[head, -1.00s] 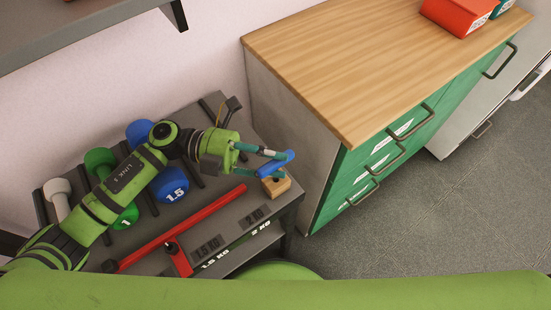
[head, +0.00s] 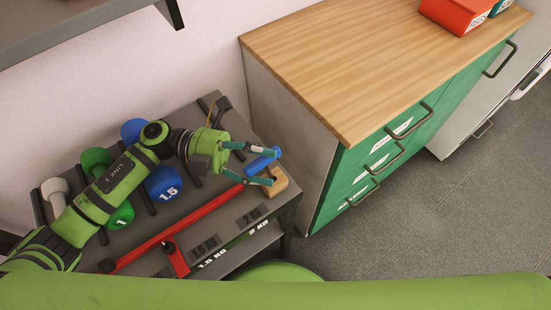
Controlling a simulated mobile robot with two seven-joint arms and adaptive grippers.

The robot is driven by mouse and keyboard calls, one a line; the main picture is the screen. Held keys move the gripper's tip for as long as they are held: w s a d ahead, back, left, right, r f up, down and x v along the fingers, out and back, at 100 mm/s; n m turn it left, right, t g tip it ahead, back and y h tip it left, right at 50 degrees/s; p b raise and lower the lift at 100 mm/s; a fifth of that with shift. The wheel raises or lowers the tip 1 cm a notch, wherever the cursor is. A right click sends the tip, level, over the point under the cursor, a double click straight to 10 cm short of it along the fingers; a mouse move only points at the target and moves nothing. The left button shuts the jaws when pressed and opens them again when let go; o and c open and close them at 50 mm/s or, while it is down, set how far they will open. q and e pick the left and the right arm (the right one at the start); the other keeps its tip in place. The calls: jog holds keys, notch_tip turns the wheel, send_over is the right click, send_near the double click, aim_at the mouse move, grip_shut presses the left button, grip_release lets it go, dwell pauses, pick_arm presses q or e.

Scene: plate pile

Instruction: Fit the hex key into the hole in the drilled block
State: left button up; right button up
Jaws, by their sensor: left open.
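The drilled block (head: 279,182) is a small wooden cube at the right front corner of the dark rack. The blue hex key (head: 261,161) lies slantwise in the picture, just above and left of the block. My left gripper (head: 270,166) is open, its teal fingers spread on either side of the key. The lower finger covers part of the block's top and its hole. I cannot tell whether a leg of the key is in the hole. My right gripper is not in view.
A red T-shaped bar (head: 178,232) lies along the rack's front (head: 248,232). A wood-topped cabinet (head: 335,60) with green drawers is close on the right.

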pick_arm(q)
jog(key=v, duration=0.6)
jog(key=shift+w+a+f, duration=0.15)
jog(key=shift+w+f, duration=0.2)
jog(key=shift+w, duration=0.05)
jog(key=shift+a+r, duration=0.15)
jog(key=shift+a, duration=0.05)
jog(key=shift+r, duration=0.2)
jog(key=shift+p, duration=0.3)
